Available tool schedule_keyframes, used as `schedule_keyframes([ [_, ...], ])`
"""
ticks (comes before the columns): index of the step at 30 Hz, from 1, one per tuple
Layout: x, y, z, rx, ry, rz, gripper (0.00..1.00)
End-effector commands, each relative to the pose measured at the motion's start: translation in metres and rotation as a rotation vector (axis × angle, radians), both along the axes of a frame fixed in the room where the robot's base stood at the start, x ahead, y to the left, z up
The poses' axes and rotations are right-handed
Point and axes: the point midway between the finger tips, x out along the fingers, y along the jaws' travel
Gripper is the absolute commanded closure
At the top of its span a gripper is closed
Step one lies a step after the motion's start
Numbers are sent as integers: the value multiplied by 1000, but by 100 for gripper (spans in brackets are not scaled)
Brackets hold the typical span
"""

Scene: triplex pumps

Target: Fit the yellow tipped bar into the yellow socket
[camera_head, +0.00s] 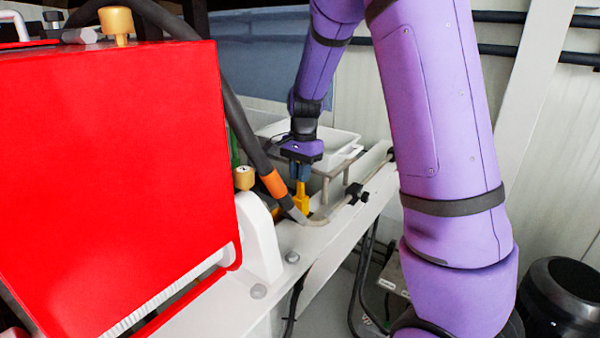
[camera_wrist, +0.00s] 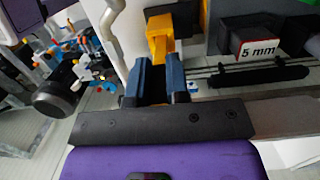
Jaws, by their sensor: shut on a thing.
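My gripper (camera_head: 299,172) points down beside the white rail, its blue fingers shut on the yellow tipped bar. In the wrist view my gripper (camera_wrist: 161,72) shows the bar's yellow end (camera_wrist: 160,46) standing out just past the fingertips. The yellow piece also shows below the fingers in the head view (camera_head: 302,198), close to the rail. A dark part lies between the fingers. I cannot make out the yellow socket apart from this yellow piece, nor tell whether the two touch.
A large red housing (camera_head: 110,180) fills the left. A black hose with an orange band (camera_head: 273,184) runs close to my gripper. A white bin (camera_head: 340,140) stands behind it. A metal rod with a black clamp (camera_head: 357,194) lies along the rail.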

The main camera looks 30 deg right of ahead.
Motion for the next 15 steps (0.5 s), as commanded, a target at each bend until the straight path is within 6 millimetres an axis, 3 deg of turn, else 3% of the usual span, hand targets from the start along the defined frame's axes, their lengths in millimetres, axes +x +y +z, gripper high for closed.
schedule_keyframes([
  [14,0,0,-10,0,0,0,100],
  [15,0,0,-11,0,1,0,80],
])
